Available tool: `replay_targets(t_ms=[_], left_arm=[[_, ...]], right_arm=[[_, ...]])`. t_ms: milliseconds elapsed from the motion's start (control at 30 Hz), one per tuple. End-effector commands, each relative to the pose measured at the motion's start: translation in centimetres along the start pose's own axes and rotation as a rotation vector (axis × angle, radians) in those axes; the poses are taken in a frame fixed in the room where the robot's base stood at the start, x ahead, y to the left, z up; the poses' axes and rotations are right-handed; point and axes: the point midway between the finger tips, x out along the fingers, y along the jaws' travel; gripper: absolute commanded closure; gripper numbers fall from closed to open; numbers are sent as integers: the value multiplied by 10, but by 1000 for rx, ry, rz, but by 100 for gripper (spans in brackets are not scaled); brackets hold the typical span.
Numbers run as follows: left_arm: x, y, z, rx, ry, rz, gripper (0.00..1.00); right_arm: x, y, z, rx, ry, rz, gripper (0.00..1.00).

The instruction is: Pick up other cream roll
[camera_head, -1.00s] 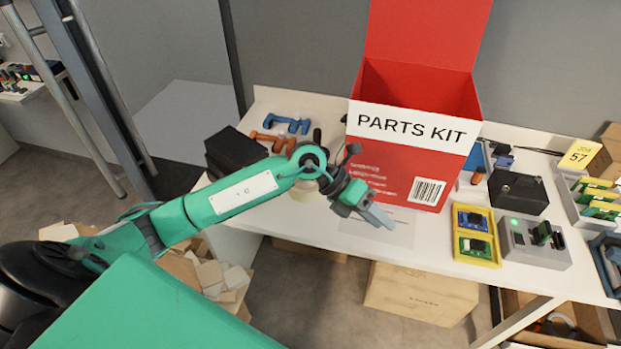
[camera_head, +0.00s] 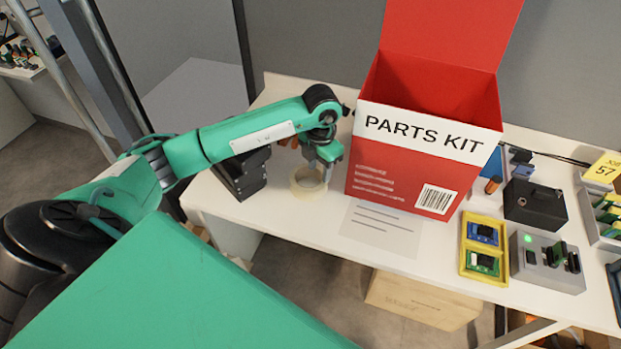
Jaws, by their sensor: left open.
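A cream roll (camera_head: 308,187), ring-shaped like a roll of tape, lies on the white table near its left end. My left gripper (camera_head: 325,171) points down right over the roll, at its upper right side. The gripper is open; its fingers partly cover the roll, and I cannot tell whether they touch it. No other cream roll shows clearly. My right gripper is out of view.
A red "PARTS KIT" box (camera_head: 400,172) with its lid up stands just right of the gripper. A black box (camera_head: 243,174) stands left of the roll. A printed sheet (camera_head: 381,228), a yellow tray (camera_head: 463,262) and a grey device (camera_head: 530,262) lie to the right.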

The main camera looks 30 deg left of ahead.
Motion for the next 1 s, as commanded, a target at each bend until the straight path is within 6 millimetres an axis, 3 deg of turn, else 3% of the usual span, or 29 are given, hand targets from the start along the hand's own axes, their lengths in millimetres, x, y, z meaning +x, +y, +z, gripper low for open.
replay_targets(t_ms=[200, 467, 700, 1000], left_arm=[[38, -1, 0, 0, 2, -3, 60], [57, 0, 2, -1, 1, -3, 60], [92, 4, 6, -1, 1, -4, 60], [102, 5, 7, 1, -2, -1, 60]], right_arm=[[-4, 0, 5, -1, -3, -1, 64], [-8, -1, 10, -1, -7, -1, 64], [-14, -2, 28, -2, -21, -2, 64], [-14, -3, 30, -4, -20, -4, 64]])
